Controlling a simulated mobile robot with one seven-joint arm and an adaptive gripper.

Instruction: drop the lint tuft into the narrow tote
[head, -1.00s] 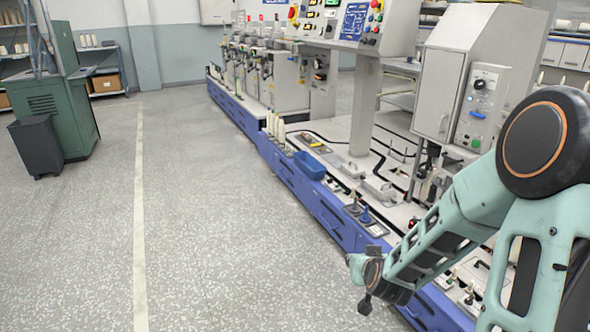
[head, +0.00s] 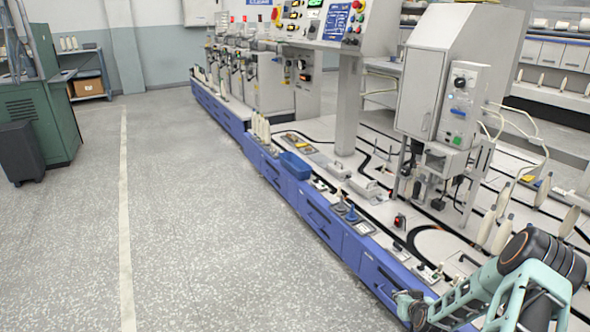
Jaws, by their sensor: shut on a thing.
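My gripper (head: 414,311) is low at the right in the head view, beside the blue front of the long machine bench. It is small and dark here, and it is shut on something. The lint tuft cannot be made out; the fingers hide it or it is too small to see. A tall, narrow dark grey bin (head: 20,152) stands on the floor at the far left, well away from my gripper. A small blue open bin (head: 296,165) sits on the bench's front edge, beyond my gripper. I cannot tell for sure which is the narrow tote.
The long bench (head: 310,207) with blue drawer fronts runs from the lower right to the back. White bobbins (head: 262,128) stand on its edge. A green machine (head: 45,115) stands behind the dark bin. The speckled floor between is clear, with a pale line (head: 124,200).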

